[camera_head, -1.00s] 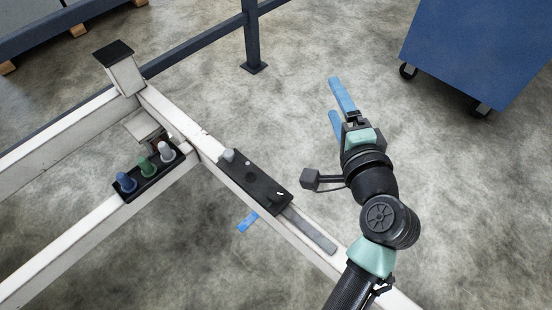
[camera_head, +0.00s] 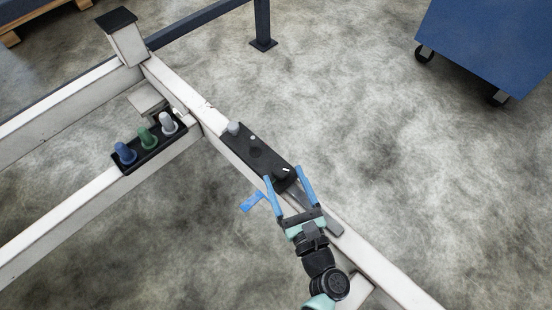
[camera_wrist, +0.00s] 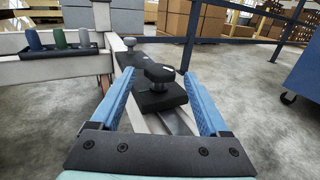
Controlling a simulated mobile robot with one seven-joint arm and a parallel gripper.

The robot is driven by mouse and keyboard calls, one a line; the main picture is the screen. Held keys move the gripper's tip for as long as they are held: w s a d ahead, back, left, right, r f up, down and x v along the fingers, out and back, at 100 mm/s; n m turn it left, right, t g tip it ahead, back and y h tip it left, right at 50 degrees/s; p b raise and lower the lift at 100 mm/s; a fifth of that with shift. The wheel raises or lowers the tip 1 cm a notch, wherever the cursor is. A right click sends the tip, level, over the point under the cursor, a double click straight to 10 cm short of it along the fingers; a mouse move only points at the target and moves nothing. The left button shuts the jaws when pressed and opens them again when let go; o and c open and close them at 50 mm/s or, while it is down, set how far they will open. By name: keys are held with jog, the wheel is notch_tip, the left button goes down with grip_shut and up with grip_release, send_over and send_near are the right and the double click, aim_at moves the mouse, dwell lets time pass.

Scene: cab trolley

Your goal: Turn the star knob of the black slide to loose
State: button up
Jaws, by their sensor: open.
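The black slide (camera_head: 256,153) lies along the top of the white beam. Its dark star knob (camera_head: 281,180) stands on the near end, and a white mark shows there. In the wrist view the knob (camera_wrist: 159,73) rises from the black slide (camera_wrist: 160,98), ahead and between the blue fingers. My gripper (camera_head: 283,173) is open, with one fingertip on each side of the knob in the head view. I cannot tell whether either finger touches it or how deep they reach around it.
A grey knob (camera_head: 233,128) stands at the slide's far end. A black holder (camera_head: 150,150) with blue, green and grey pegs sits on the left beam. A blue tab (camera_head: 252,201) shows beside the beam. A blue cart (camera_head: 490,45) stands at back right; floor between is clear.

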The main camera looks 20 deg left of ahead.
aim_at(278, 163)
jog(key=b+x, duration=0.2)
jog(key=x, duration=0.4)
jog(key=shift+w+a, duration=0.25)
grip_shut()
